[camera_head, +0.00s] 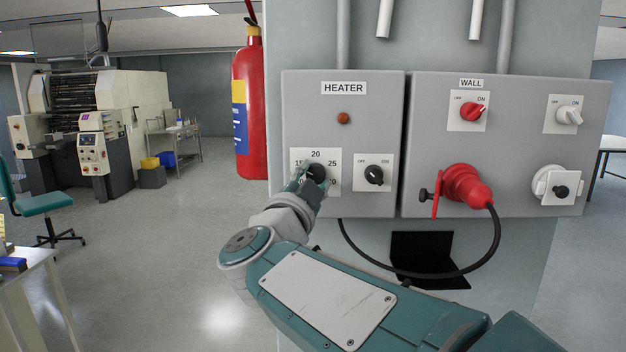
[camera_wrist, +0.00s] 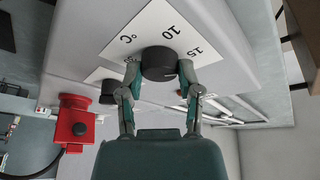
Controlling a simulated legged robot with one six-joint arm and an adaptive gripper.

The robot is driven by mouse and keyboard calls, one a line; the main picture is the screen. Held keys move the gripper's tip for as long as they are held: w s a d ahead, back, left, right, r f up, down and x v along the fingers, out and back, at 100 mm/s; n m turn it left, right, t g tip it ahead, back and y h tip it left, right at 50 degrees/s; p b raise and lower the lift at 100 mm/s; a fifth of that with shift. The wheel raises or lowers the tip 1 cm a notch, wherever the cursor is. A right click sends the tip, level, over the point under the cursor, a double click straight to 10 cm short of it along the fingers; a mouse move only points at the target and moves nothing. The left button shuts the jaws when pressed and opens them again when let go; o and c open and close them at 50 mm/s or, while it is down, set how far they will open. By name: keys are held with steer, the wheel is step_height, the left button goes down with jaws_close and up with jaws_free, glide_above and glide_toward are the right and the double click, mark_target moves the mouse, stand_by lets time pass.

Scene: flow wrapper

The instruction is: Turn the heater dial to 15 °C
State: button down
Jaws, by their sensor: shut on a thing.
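The heater dial (camera_head: 316,172) is a black round knob on a white scale plate on the grey HEATER box (camera_head: 303,116). My gripper (camera_head: 314,178) is at the dial, its fingers partly covering the plate's lower left. In the wrist view the dial (camera_wrist: 159,63) sits between the two fingertips of my gripper (camera_wrist: 161,75), one touching each side. The wrist view shows the marks 10, 15 and °C; the head view shows 15, 20 and 25. I cannot tell clearly where the dial's pointer stands.
A black OFF/ON switch (camera_head: 374,176) is just right of the dial. The WALL box (camera_head: 437,140) holds a red switch (camera_head: 472,112) and a red plug (camera_head: 466,187) with a hanging black cable (camera_head: 452,274). A fire extinguisher (camera_head: 249,110) hangs left of the HEATER box.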

steer(key=shift+a+f, duration=0.1)
steer(key=shift+f, duration=0.1)
stand_by(0.4)
steer(key=shift+c, duration=1.6)
jaws_free()
steer(key=shift+w, duration=0.1)
steer(key=shift+o, duration=0.2)
steer(key=shift+r, duration=0.1)
steer(key=v, duration=1.2)
steer(key=shift+a, duration=0.15)
steer(key=shift+w, duration=0.1)
